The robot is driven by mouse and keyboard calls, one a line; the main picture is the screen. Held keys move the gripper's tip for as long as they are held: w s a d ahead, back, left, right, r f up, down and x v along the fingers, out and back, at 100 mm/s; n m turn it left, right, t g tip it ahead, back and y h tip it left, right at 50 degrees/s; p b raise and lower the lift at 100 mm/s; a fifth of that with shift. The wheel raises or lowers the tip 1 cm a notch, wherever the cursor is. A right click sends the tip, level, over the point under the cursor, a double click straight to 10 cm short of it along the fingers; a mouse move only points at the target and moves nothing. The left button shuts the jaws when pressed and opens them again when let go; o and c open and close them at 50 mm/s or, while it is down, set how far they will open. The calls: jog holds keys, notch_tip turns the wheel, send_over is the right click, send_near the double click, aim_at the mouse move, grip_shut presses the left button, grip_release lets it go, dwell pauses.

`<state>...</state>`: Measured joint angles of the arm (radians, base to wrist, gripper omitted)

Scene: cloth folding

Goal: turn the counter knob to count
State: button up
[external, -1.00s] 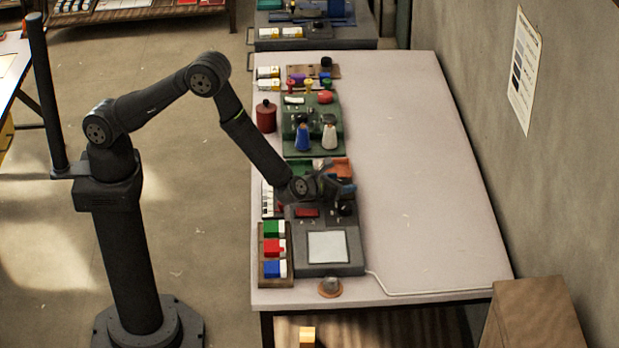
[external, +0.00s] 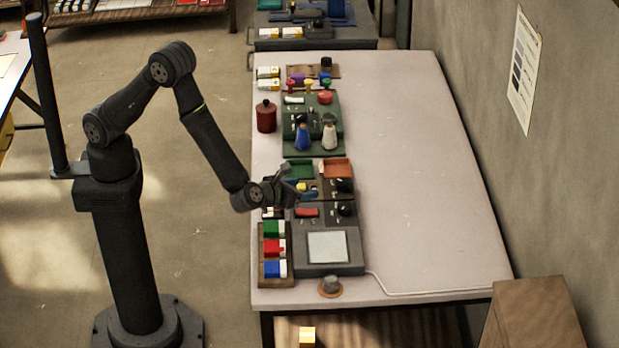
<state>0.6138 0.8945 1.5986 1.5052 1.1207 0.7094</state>
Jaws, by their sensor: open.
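A grey box with a pale square pad (external: 327,247) sits at the left edge of the near half of the table. A black knob (external: 346,209) stands on its far right corner, beside a red panel (external: 307,212). A second black knob (external: 343,186) stands just behind, on a dark unit. I cannot tell which knob is the counter's, and no reading is legible. My gripper (external: 305,188) is open, left of both knobs and apart from them. A small yellow thing (external: 301,187) shows by its fingers; I see no grip on it.
A wooden tray (external: 263,254) with green, red and blue blocks stands left of the grey box. Green and orange trays (external: 335,168) and a green board with bottles (external: 314,152) lie behind. The table's right side (external: 420,200) is clear except for a cable.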

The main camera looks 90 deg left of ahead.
aim_at(342, 181)
jog(key=shift+s+d+r, duration=0.1)
jog(key=shift+s+d, duration=0.05)
jog(key=shift+s, duration=0.05)
